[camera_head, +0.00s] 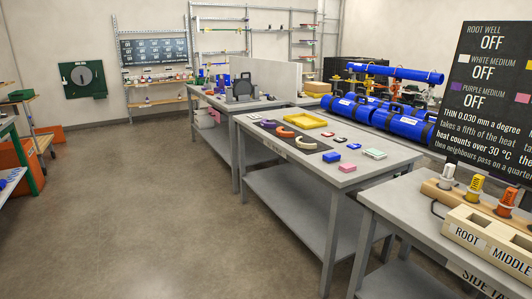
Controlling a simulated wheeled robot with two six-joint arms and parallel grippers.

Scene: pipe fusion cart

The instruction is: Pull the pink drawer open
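No drawer that I can clearly tell as pink shows in this view. A small pink block (347,168) lies near the front edge of the middle table (395,158). A small pink item (215,114) sits under the far table, too small to tell what it is. Neither of my grippers is in view.
A side table (380,196) at the lower right bears a wooden box (490,237) labelled ROOT and MIDDLE. Blue cylinders (403,125) lie behind a yellow tray (303,120). A dark sign (490,85) stands at right. The floor (130,210) at left and centre is clear.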

